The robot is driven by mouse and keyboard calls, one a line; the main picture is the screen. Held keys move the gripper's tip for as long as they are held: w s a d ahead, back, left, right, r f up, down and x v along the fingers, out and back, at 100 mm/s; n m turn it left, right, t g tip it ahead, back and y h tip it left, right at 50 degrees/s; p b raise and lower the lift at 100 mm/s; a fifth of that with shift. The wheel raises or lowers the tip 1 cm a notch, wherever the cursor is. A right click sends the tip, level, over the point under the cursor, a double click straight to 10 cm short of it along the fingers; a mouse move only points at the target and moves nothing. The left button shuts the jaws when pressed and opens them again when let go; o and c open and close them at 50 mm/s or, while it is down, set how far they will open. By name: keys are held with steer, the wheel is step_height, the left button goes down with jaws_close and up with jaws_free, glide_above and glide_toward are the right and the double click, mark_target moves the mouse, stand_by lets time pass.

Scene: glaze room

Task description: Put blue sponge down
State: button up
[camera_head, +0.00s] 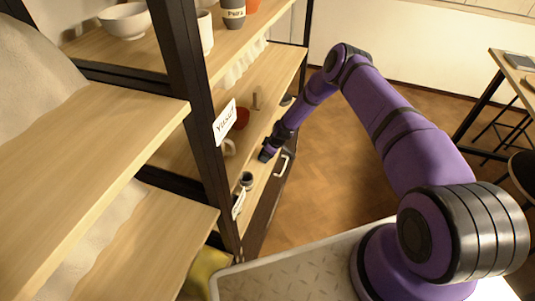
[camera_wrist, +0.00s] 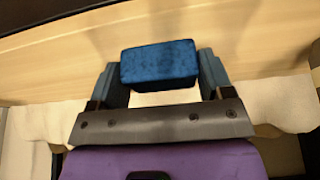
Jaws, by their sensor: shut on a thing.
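The blue sponge (camera_wrist: 160,65) is between the two fingers of my gripper (camera_wrist: 158,72) in the wrist view. My gripper is shut on it. In the wrist view the sponge is in front of a light wooden shelf board (camera_wrist: 50,65); I cannot tell whether it touches the board. In the head view my gripper (camera_head: 265,155) is at the front of a lower shelf of the rack. The sponge is too small there to make out clearly.
A small dark cup (camera_head: 247,179) stands on the shelf nearer than my gripper. A pale mug (camera_head: 229,147) and a red-orange pot (camera_head: 242,118) are further in. Open floor (camera_head: 335,165) lies to the right.

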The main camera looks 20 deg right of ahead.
steer(key=o, duration=0.9)
steer(key=v, duration=1.2)
steer(key=shift+r, duration=0.1)
